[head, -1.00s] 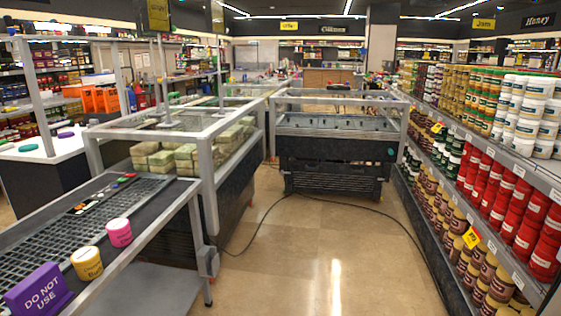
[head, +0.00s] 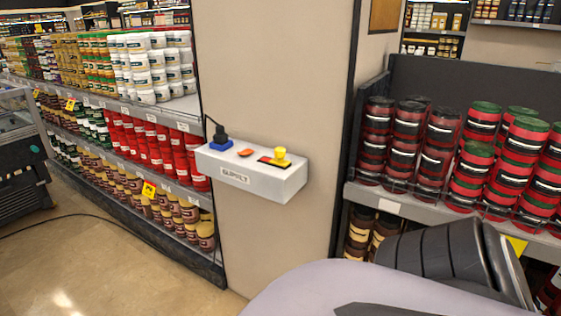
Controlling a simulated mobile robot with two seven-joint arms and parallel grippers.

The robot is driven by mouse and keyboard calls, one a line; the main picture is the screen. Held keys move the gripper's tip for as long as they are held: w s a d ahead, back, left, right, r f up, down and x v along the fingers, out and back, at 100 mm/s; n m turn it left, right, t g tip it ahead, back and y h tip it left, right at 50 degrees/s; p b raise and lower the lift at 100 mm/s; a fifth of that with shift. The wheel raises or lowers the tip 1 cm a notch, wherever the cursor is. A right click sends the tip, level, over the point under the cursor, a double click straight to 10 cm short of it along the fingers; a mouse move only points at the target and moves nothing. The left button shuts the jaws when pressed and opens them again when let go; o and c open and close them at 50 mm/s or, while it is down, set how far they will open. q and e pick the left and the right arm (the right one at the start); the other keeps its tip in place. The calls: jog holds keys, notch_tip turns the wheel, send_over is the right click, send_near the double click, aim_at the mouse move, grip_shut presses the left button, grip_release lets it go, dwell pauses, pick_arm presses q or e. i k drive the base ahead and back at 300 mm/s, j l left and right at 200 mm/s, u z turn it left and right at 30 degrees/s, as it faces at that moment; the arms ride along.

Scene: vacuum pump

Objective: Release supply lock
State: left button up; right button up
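A white box labelled "SUPPLY" (head: 280,183) is fixed to the beige pillar (head: 270,80) in the middle of the head view. On its top, at the left, a black plug with a cable (head: 219,133) sits in a blue socket (head: 221,145). A small orange-red piece (head: 245,153) lies in the middle of the top. At the right, a yellow knob (head: 280,152) stands on a red, black and yellow base (head: 272,162). Which of these is the lock I cannot tell for sure. Neither gripper shows; only parts of my own body show at the lower right.
Shelves of red, white and brown tubs (head: 150,140) run left of the pillar. A shelf with dark red jars (head: 470,140) stands to its right. A black cable (head: 70,217) lies on the floor at the left. The floor (head: 130,270) in front is otherwise clear.

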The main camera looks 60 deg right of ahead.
aim_at(279, 152)
jog(key=z, duration=1.75)
